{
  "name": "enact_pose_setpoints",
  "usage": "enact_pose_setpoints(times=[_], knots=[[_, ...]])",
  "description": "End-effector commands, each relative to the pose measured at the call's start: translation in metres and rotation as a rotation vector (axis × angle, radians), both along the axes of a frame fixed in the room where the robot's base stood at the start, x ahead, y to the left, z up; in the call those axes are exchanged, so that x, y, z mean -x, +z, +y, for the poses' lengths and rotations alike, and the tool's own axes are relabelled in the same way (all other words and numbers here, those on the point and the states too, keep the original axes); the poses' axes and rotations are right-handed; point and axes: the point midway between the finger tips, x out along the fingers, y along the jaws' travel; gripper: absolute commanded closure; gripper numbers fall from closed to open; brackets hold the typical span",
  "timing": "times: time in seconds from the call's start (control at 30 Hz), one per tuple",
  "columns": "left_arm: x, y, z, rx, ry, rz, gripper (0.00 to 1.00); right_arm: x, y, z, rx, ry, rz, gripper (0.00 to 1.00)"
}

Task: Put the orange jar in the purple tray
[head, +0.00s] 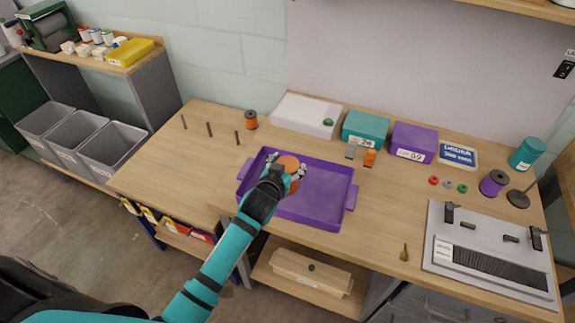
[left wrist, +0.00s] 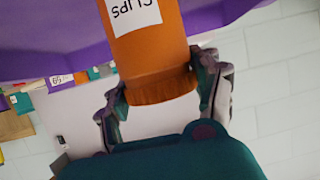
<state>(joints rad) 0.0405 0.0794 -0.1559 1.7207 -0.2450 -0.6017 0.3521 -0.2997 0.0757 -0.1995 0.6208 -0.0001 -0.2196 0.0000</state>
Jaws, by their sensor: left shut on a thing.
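The orange jar (head: 288,163) is at the left part of the purple tray (head: 325,206), within its outline in the head view. My left gripper (head: 286,170) is shut on the jar, with a finger on either side. In the left wrist view the jar (left wrist: 146,45) shows a white label reading "CLIPS" and its ridged lid lies between the fingers of the gripper (left wrist: 163,95). The purple tray (left wrist: 50,50) shows behind the jar there. I cannot tell whether the jar's base touches the tray floor. My right gripper is not in view.
A white box (head: 300,115), a teal box (head: 365,128) and a purple box (head: 414,142) stand along the back. An orange spool (head: 250,119) and several thin pegs are at the back left. A grey loom (head: 490,255) lies right.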

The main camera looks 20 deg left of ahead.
Motion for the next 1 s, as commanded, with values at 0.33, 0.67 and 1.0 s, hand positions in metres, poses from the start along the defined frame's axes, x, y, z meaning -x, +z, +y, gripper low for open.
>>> enact_pose_setpoints(times=[0.33,0.67,1.0], knots=[[0.0,-0.002,0.0,0.0,0.0,0.001,0.11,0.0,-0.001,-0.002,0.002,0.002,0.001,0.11],[0.004,0.001,0.0,0.0,-0.001,0.001,0.11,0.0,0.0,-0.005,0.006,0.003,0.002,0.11],[0.067,0.026,-0.002,0.001,-0.001,0.002,0.11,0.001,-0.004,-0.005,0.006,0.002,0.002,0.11]])
